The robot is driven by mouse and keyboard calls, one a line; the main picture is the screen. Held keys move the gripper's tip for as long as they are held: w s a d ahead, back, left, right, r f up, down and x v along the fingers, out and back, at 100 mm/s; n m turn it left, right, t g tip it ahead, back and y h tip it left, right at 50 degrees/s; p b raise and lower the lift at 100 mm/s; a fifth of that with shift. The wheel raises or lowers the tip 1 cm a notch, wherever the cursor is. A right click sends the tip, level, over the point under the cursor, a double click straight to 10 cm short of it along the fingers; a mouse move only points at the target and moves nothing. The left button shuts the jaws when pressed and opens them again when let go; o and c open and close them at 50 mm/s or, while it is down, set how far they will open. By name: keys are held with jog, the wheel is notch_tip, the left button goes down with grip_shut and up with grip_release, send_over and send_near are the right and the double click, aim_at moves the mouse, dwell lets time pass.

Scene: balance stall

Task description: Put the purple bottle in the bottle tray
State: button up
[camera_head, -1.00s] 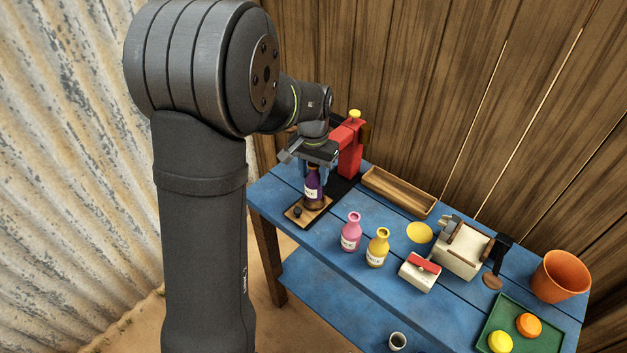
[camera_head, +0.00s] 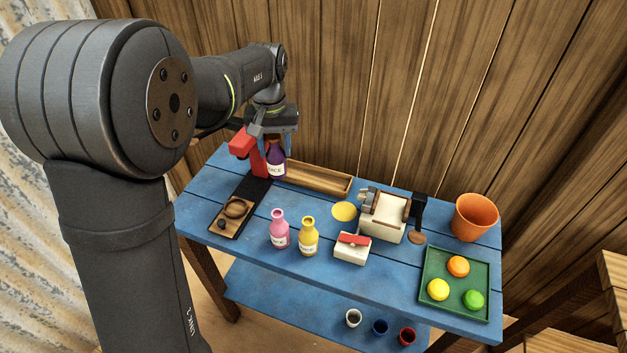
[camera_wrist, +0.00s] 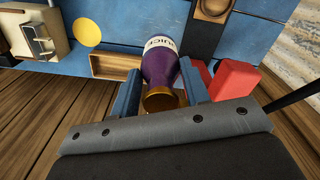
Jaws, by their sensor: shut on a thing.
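The purple bottle (camera_head: 277,163) has a white label and is held upright in my gripper (camera_head: 276,143), whose blue fingers are shut on it. In the wrist view the bottle (camera_wrist: 165,72) sits between the two blue fingers (camera_wrist: 163,95), its gold-coloured top toward the camera. The bottle tray, a long shallow wooden tray (camera_head: 335,193), lies at the back of the blue table. In the head view the bottle is at the tray's left end; I cannot tell how high it is. The tray (camera_wrist: 97,63) shows beside the bottle in the wrist view and looks empty.
A red press-like stand (camera_head: 243,143) is close to the left of the bottle, with a black base and wooden board (camera_head: 229,224) in front. Pink (camera_head: 279,232) and yellow (camera_head: 308,238) bottles stand mid-table. A white device (camera_head: 384,220) and yellow disc (camera_head: 343,211) lie right of them.

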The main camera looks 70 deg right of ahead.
jog(key=s+d+m, duration=0.1)
jog(key=s+d, duration=0.2)
jog(key=s, duration=0.5)
jog(key=s+d, duration=0.4)
jog(key=s, duration=0.4)
jog(key=shift+w+d+f, duration=0.7)
jog(key=shift+w+f, duration=1)
jog(key=shift+f, duration=0.15)
jog(key=shift+w+d+f, duration=0.75)
jog(key=shift+w+f, duration=1)
jog(key=shift+f, duration=0.15)
jog(key=shift+w+d+f, duration=0.7)
jog(key=shift+w+f, duration=1)
jog(key=shift+f, duration=0.15)
jog(key=shift+f, duration=0.1)
jog(key=o, duration=1.1)
jog(key=shift+f, duration=0.1)
jog(key=shift+o, duration=0.2)
notch_tip(320, 180, up, 12)
jog(key=shift+r, duration=0.2)
jog(key=shift+f, duration=0.1)
